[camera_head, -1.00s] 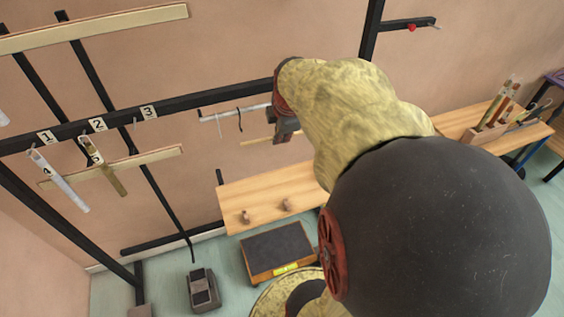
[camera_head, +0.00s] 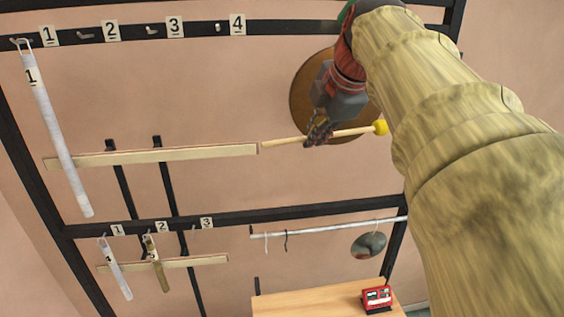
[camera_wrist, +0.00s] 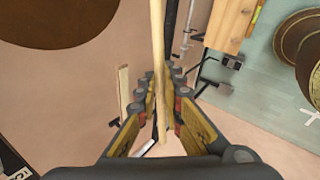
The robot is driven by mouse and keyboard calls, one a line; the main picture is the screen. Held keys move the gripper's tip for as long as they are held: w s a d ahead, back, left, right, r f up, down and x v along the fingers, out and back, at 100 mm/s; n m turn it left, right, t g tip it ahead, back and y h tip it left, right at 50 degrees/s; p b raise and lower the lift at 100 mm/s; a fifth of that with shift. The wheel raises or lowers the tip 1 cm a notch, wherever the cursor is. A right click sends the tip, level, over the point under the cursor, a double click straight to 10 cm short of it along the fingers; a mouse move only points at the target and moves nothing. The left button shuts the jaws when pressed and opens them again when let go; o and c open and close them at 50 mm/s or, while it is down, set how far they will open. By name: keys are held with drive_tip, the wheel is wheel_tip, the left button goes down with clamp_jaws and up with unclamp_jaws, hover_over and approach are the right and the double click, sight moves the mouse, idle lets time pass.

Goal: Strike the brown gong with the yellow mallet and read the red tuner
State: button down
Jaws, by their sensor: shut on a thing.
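The yellow mallet has a pale wooden stick and a yellow head (camera_head: 381,127). My gripper (camera_head: 320,131) is shut on its stick, which lies nearly level in the head view. In the wrist view the stick (camera_wrist: 158,35) runs up between my fingers (camera_wrist: 160,88); the head is out of frame. The brown gong (camera_head: 304,85) hangs behind my gripper, which partly hides it. The head shows just right of the gong's lower edge; I cannot tell the gap in depth. The red tuner (camera_head: 377,298) stands on the bench, its reading too small to make out.
A black frame (camera_head: 270,214) carries numbered hooks. Labelled tubes (camera_head: 57,135) hang at the left, near a pale wooden bar (camera_head: 180,154). A small dark disc (camera_head: 369,245) hangs on a rail above the wooden bench (camera_head: 300,303). My arm covers the right side.

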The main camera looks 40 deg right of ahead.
sight(298, 139)
drive_tip(key=a, duration=0.1)
drive_tip(key=a+r+n, duration=0.1)
drive_tip(key=a+r+t, duration=0.1)
drive_tip(key=shift+s+a+y, duration=0.15)
drive_tip(key=shift+s+y, duration=0.1)
drive_tip(key=shift+y, duration=0.05)
drive_tip(key=shift+s+a+f+n+t, duration=0.15)
drive_tip(key=shift+a+f+n+t, duration=0.15)
drive_tip(key=shift+n, duration=0.1)
drive_tip(key=shift+d, duration=0.1)
drive_tip(key=shift+b, duration=0.35)
drive_tip(key=shift+w+f, duration=0.1)
drive_tip(key=shift+w, duration=0.1)
drive_tip(key=shift+w+d, duration=0.65)
drive_tip(key=shift+w, duration=0.35)
drive_tip(key=shift+w+d, duration=0.65)
drive_tip(key=shift+w, duration=0.35)
